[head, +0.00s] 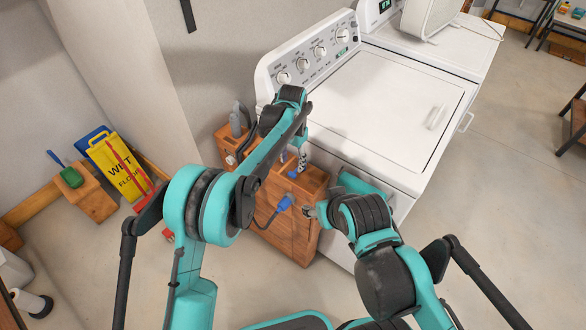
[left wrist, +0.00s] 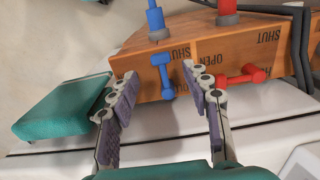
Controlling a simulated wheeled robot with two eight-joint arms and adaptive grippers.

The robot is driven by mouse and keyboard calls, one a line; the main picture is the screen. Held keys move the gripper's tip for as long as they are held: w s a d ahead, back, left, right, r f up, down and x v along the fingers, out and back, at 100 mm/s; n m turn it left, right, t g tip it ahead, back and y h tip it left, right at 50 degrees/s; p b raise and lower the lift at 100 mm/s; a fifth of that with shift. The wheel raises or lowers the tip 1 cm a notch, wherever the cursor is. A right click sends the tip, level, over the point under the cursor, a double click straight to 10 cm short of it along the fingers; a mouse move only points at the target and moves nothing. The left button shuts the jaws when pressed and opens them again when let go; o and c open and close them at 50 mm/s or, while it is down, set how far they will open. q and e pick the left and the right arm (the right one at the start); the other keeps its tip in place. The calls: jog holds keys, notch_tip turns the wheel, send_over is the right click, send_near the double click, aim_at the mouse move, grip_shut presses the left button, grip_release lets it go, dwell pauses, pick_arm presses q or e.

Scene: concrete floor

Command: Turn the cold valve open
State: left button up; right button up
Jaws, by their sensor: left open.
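The cold valve is a blue T-shaped handle (left wrist: 163,75) on the face of a wooden box (left wrist: 205,48), shown in the left wrist view beside OPEN and SHUT lettering. My left gripper (left wrist: 157,80) is open, its fingertips on either side of the blue handle; I cannot tell whether they touch it. In the head view my left gripper (head: 301,160) reaches down over the wooden box (head: 300,240), and largely hides the handle. A red handle (left wrist: 241,75) is to the right. My right gripper (head: 311,211) is near the box's right side; its fingers are too small to read.
A white washing machine (head: 385,105) stands close against the box on the right. A blue hose fitting (head: 284,203) is on the box. A yellow wet-floor sign (head: 118,165) and a small wooden block (head: 92,203) stand at the left.

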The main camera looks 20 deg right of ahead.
aim_at(292, 173)
pick_arm(q)
notch_tip(292, 173, down, 6)
jog(key=shift+r+b, duration=0.1)
jog(key=shift+b, duration=0.75)
grip_shut()
